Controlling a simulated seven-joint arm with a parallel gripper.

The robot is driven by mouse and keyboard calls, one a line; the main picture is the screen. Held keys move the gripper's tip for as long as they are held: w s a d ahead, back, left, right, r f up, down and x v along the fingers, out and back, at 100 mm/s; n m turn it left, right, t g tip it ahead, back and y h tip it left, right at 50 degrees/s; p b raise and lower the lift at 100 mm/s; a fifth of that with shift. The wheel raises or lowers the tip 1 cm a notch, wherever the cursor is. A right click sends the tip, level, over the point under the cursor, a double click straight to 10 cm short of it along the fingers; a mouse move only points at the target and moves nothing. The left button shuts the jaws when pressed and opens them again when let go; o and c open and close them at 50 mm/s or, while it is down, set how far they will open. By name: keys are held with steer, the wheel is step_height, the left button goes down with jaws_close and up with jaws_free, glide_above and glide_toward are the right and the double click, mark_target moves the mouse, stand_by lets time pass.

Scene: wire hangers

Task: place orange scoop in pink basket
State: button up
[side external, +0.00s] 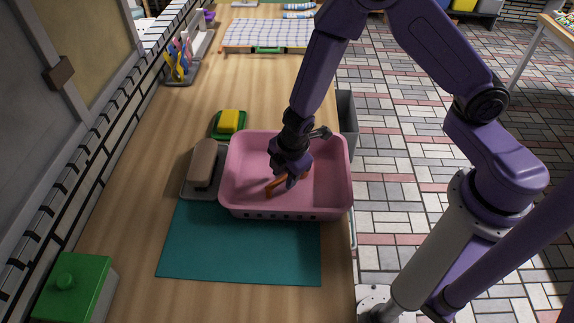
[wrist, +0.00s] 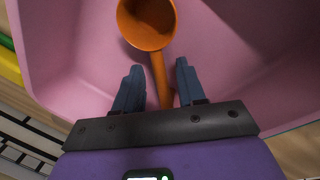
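The orange scoop (wrist: 147,24) is inside the pink basket (side external: 287,208), against its floor as far as I can tell. In the wrist view its round cup is at the top and its handle runs down between my fingers. My gripper (wrist: 159,68) is open, with a visible gap on both sides of the handle. In the side view my gripper (side external: 290,180) is low inside the basket, right over the scoop (side external: 275,186), and hides part of it. The pink basket wall (wrist: 60,50) also fills the wrist view.
A teal mat (side external: 240,250) lies in front of the basket. A brown block on a grey tray (side external: 202,165) stands close at left, a yellow sponge on a green dish (side external: 229,122) behind. A grey bin (side external: 346,120) is behind right; a green-lidded box (side external: 75,285) is front left.

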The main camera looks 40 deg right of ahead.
step_height(320, 180, up, 12)
steer(key=s, duration=0.2)
steer(key=shift+s, duration=0.2)
stand_by(0.4)
steer(key=s+d+r+m, duration=0.1)
steer(key=s+d+r, duration=0.2)
steer(key=s, duration=0.3)
steer(key=s+d+r+m+g, duration=0.1)
steer(key=s+d+r+m, duration=0.1)
steer(key=s+d, duration=0.3)
steer(key=s+d+r+m+g, duration=0.1)
steer(key=s+d+r, duration=0.3)
steer(key=s, duration=0.5)
steer(key=shift+r+m, duration=0.4)
steer(key=shift+m, duration=0.2)
